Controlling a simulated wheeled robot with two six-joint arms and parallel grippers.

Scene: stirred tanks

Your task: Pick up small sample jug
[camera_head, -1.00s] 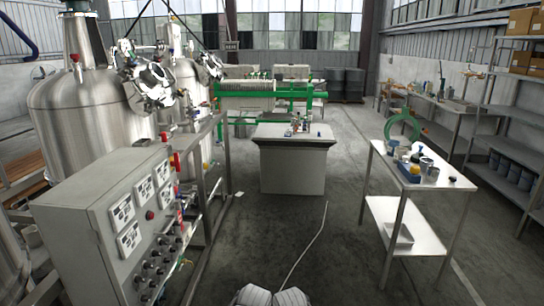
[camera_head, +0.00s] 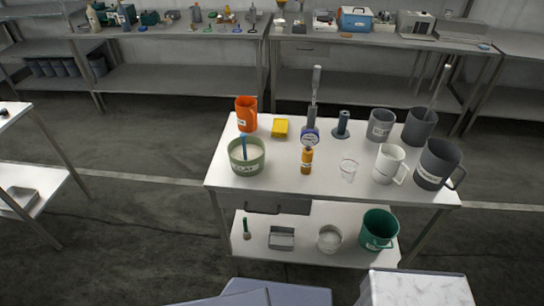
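Several jugs and cups stand on a white-topped table (camera_head: 320,185) in front of me. An orange jug (camera_head: 246,115) with a pale label is at the back left. A white jug (camera_head: 388,164) with its handle to the right stands at the right. Beside it, a dark grey jug (camera_head: 437,164) has a label and a handle at its right. A grey labelled vessel (camera_head: 381,124) and a darker one (camera_head: 419,127) holding a rod stand behind. I cannot tell which is the small sample jug. Neither of my grippers is in view.
A green tub (camera_head: 246,156), yellow box (camera_head: 280,127), orange bottle (camera_head: 307,161), round gauge (camera_head: 310,137) and clear beaker (camera_head: 348,169) crowd the tabletop. A green bucket (camera_head: 378,229) is on the lower shelf. Bare floor (camera_head: 120,215) lies to the left.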

